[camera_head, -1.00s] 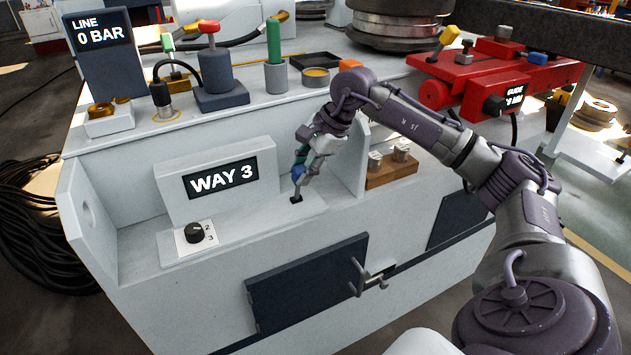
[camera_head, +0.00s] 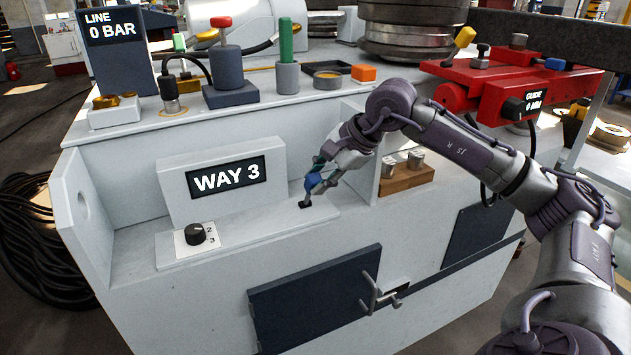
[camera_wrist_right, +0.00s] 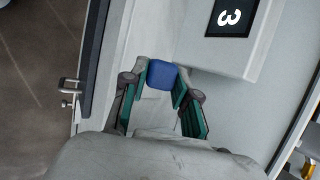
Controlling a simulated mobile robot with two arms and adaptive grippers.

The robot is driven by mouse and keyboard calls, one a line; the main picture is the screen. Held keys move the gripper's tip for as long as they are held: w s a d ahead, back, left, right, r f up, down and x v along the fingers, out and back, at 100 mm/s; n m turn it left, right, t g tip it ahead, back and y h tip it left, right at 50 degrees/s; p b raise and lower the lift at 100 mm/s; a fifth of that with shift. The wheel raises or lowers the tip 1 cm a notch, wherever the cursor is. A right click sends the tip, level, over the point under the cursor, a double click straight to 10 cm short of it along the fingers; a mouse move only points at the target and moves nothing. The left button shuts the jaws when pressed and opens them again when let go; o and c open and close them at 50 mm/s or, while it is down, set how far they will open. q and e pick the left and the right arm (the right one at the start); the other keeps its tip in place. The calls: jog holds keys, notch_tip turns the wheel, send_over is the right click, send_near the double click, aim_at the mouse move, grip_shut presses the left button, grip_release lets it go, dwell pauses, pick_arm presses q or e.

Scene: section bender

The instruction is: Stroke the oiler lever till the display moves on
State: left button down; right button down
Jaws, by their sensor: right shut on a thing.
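The oiler lever has a blue knob (camera_head: 313,181) on a short dark stem rising from a black slot (camera_head: 305,206) in the pale ledge. The lever leans to the right in the head view. My right gripper (camera_head: 319,174) is shut on the blue knob from the upper right. In the right wrist view the knob (camera_wrist_right: 162,75) sits between the green-padded fingertips (camera_wrist_right: 163,84). The display (camera_head: 227,177) beside it reads WAY 3; part of it, a 3 (camera_wrist_right: 230,16), shows in the right wrist view. My left gripper is out of view.
A black selector knob (camera_head: 195,233) marked 2 and 3 is left of the lever. A wall and a wooden block with metal pieces (camera_head: 406,179) stand to the right. A dark door (camera_head: 315,292) with a handle is below. The line display (camera_head: 110,27) reads 0 BAR.

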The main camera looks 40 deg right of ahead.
jog(key=shift+a+f, duration=0.1)
jog(key=shift+f, duration=0.1)
jog(key=c, duration=0.9)
grip_release()
jog(key=v, duration=1.2)
jog(key=shift+r, duration=0.15)
jog(key=shift+w, duration=0.1)
